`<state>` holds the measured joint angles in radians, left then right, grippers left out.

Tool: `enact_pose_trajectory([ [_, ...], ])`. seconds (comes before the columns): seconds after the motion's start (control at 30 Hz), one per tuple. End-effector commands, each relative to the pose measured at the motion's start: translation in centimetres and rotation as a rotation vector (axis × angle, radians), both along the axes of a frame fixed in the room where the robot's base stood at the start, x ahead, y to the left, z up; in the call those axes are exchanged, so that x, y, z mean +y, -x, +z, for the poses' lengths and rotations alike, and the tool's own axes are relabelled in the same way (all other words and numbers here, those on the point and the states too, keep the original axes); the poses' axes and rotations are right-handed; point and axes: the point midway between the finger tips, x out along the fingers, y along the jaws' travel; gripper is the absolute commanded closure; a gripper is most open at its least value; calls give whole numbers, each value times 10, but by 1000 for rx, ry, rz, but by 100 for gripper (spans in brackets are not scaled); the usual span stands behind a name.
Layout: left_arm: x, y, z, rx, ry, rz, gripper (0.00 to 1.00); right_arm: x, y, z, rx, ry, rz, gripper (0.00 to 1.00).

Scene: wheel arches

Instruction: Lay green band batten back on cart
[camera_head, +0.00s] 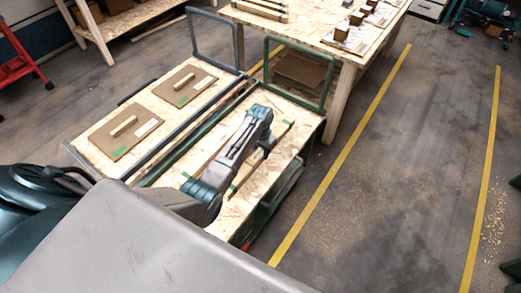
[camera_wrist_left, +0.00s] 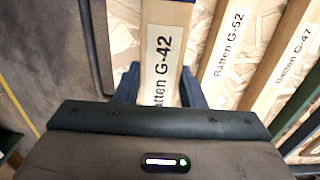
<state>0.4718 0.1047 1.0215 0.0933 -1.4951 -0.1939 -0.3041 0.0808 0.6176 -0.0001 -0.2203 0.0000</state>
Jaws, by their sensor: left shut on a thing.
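My left gripper (camera_head: 262,150) is over the green-framed cart (camera_head: 228,215), reaching down past its dark arm. In the left wrist view its fingers (camera_wrist_left: 160,88) are shut on the sides of a pale batten (camera_wrist_left: 164,22) labelled G-42. A dark blue strip crosses that batten at the top edge of the view; no green band shows on it there. Battens labelled G-52 (camera_wrist_left: 228,45) and G-47 (camera_wrist_left: 292,60) lie to its right. Green-marked wood (camera_head: 234,187) shows on the cart top. I cannot tell whether the held batten touches the cart. My right gripper is out of view.
A grey-framed cart (camera_head: 160,95) with two brown boards stands close on the left. A workbench (camera_head: 318,38) with wood pieces is behind. A red stand (camera_head: 22,60) is far left.

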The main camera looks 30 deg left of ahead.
Motion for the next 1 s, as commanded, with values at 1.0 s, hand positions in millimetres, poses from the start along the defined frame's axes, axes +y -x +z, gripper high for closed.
enact_pose_trajectory([
  [1.0,0,-1,-70,-1,0,0,100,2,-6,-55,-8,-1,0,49],
])
